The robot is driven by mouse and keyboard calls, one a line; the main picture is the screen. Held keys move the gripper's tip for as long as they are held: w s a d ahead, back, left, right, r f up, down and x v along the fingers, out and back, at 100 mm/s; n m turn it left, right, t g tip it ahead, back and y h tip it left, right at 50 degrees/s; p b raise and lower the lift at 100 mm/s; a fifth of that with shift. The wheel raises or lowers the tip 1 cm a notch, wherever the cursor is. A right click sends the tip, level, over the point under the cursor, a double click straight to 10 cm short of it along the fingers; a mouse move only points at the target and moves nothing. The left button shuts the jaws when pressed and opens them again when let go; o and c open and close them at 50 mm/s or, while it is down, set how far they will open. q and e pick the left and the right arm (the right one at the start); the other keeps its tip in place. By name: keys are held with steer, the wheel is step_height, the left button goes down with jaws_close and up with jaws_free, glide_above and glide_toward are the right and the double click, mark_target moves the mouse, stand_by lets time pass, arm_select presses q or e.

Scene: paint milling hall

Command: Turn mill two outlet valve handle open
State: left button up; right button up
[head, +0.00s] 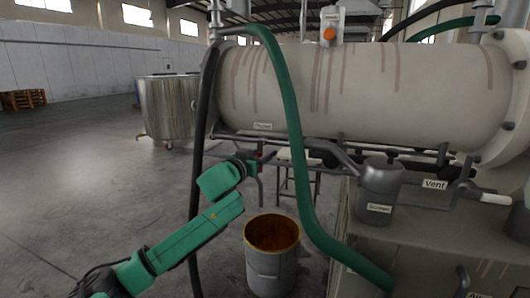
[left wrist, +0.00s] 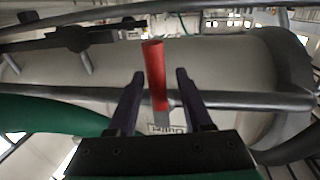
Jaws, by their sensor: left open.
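The red valve handle (left wrist: 154,70) stands between the two fingers of my left gripper (left wrist: 160,76) in the left wrist view. A gap shows on both sides of it, so the fingers are open and not closed on it. In the head view my left gripper (head: 247,161) is under the big cream mill cylinder (head: 360,95). Only a small red piece of the handle (head: 259,154) shows there, mostly hidden by the gripper. A small white label (head: 262,126) is on the cylinder above it; I cannot read it surely. My right gripper is not in view.
A green hose (head: 290,110) hangs just right of my left gripper, and a black hose (head: 197,150) hangs to its left. An open drum (head: 271,274) with brown contents stands below. A grey pot (head: 380,190) and a "Vent" label (head: 435,184) are at right.

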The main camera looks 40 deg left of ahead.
arm_select(q)
steer(key=shift+w, duration=0.35)
jaws_close()
stand_by(1.2)
